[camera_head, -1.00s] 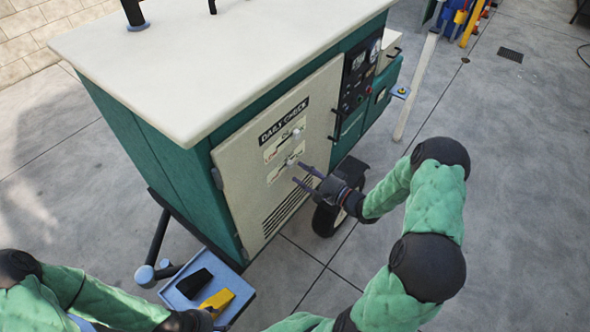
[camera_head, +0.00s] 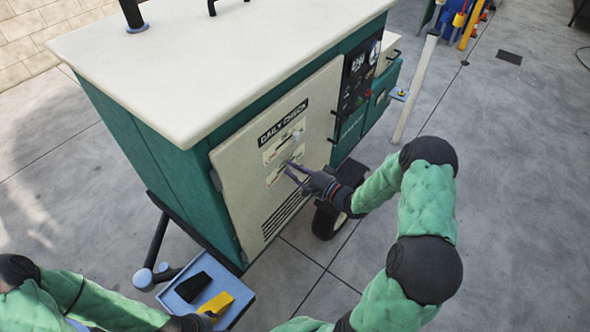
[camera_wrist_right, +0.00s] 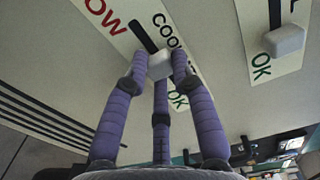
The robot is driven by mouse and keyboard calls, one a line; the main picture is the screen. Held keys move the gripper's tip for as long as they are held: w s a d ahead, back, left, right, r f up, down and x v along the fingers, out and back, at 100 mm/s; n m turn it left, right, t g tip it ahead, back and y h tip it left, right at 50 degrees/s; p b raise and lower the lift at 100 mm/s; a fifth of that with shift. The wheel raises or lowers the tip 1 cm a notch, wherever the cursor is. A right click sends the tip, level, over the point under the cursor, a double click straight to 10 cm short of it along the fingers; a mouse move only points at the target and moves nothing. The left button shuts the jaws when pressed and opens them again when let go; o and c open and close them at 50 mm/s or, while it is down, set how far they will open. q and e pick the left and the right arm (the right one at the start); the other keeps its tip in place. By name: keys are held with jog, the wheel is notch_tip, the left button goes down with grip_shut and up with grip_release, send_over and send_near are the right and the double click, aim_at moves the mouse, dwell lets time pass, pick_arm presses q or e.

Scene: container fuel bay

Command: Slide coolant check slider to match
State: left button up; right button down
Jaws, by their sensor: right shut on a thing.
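The pale panel door (camera_head: 230,180) is marked DAILY CHECK. Its lower strip, the coolant strip (camera_head: 276,175), has LOW at one end and OK at the other, as the right wrist view shows. My right gripper (camera_head: 289,168) is at this strip. In the right wrist view its purple fingers are shut on the light square coolant slider knob (camera_wrist_right: 160,66). A dark slot shows on the LOW side; the OK side is partly hidden by the fingers. The second slider knob (camera_wrist_right: 285,42) sits towards OK on the neighbouring strip. My left gripper (camera_head: 203,322) is partly in view; its fingers are unclear.
A blue tray (camera_head: 232,313) at the lower front holds a black block (camera_head: 193,286) and a yellow block (camera_head: 217,303). The control panel (camera_head: 357,80) is right of the door. A wheel (camera_head: 327,221) is below the cabinet.

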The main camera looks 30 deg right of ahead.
aim_at(279, 172)
jog(key=a, duration=0.1)
jog(key=s+a+p, duration=0.1)
jog(key=a, duration=0.1)
jog(key=shift+s, duration=0.1)
jog(key=shift+s+a, duration=0.15)
jog(key=shift+a, duration=0.2)
jog(key=shift+f, duration=0.1)
jog(key=c, duration=1)
grip_release()
jog(key=shift+a, duration=0.1)
jog(key=shift+s, duration=0.1)
jog(key=shift+s+d, duration=0.25)
jog(key=shift+d, duration=0.05)
jog(key=v, duration=1.1)
jog(key=shift+s, duration=0.2)
